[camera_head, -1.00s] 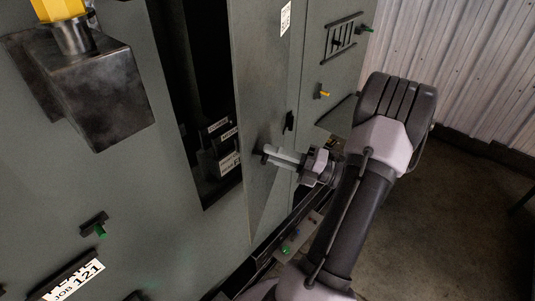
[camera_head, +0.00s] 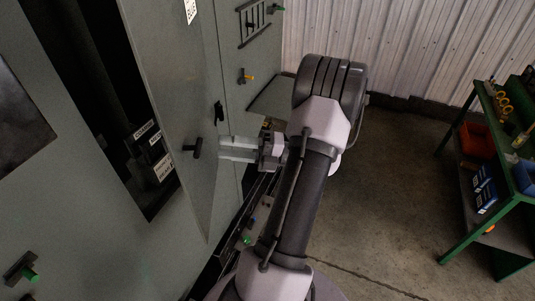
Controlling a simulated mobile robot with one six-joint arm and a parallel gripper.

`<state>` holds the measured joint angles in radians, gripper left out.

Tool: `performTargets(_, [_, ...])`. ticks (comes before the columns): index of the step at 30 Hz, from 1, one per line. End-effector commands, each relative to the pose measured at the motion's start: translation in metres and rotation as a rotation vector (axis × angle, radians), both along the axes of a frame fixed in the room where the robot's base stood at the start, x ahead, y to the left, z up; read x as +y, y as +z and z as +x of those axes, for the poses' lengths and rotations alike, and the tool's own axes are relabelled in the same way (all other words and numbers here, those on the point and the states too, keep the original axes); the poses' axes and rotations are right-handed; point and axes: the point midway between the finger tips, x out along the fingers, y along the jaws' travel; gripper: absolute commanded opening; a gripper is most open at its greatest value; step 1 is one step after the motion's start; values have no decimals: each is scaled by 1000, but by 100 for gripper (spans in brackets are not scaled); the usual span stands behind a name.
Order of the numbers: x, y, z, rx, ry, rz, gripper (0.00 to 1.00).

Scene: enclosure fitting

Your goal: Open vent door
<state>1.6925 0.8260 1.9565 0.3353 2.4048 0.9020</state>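The vent door (camera_head: 185,95) is a tall grey-green panel on the cabinet at left. It stands ajar, with a dark opening along its left side. A small black handle (camera_head: 194,148) sticks out from the door's lower part. My gripper (camera_head: 222,149) is just right of this handle, pointing left at the door. Its two pale fingers look parted, with a small gap between their tips and the handle. The gripper looks empty.
Labelled dark blocks (camera_head: 150,155) show inside the opening. A yellow-tipped knob (camera_head: 246,76) and a slotted vent plate (camera_head: 255,20) are on the panel to the right. A green shelf rack (camera_head: 500,190) stands at far right. The floor between is clear.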

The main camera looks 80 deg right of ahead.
Motion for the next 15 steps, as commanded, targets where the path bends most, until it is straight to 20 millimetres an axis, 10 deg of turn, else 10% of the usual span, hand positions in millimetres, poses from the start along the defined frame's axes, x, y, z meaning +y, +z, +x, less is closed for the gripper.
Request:
performTargets(6, [-21,-16,-67,-1,-5,0,37])
performTargets(15, [-33,-21,-108,0,-2,0,37])
